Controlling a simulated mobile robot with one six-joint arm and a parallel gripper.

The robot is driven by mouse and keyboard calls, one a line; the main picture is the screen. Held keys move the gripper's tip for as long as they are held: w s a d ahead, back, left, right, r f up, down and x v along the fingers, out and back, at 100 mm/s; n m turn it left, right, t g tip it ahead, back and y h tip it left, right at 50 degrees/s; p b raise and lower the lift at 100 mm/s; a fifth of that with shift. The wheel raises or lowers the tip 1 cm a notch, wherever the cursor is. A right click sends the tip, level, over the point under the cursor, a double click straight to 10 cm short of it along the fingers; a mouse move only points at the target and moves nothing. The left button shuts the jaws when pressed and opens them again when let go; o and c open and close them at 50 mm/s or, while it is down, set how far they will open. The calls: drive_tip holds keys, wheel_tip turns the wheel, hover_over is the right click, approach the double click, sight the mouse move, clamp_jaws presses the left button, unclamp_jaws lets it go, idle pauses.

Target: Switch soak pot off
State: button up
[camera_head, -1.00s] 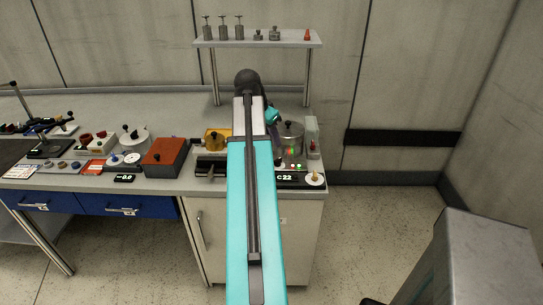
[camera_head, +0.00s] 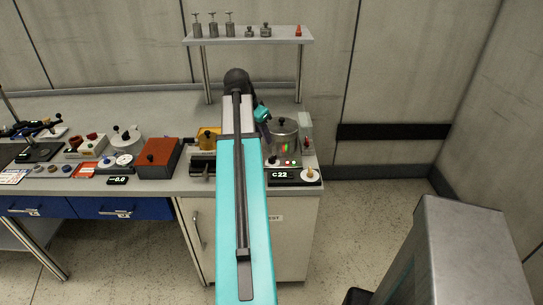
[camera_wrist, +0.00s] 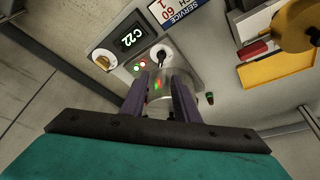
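The soak pot (camera_head: 284,143) is a steel lidded pot at the right end of the bench. Its panel has a display reading C22 (camera_wrist: 128,38), a tan knob (camera_wrist: 103,61), red and green lights and a small black switch on a round white plate (camera_wrist: 162,55). My gripper (camera_wrist: 158,80) is open, with its two purple fingers apart and nothing held. In the wrist view the fingertips are just below the switch, in front of the pot's shiny wall. Contact with the switch cannot be told. In the head view my gripper is beside the pot, partly hidden.
A yellow item (camera_head: 208,138) and an orange-red box (camera_head: 159,157) stand left of the pot. A shelf (camera_head: 250,42) with small weights is above. A grey block (camera_head: 470,250) stands at the right front. Floor right of the bench is clear.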

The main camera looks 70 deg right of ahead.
sight(273, 157)
drive_tip(key=shift+p+x, duration=1.3)
drive_tip(key=shift+x, duration=4.95)
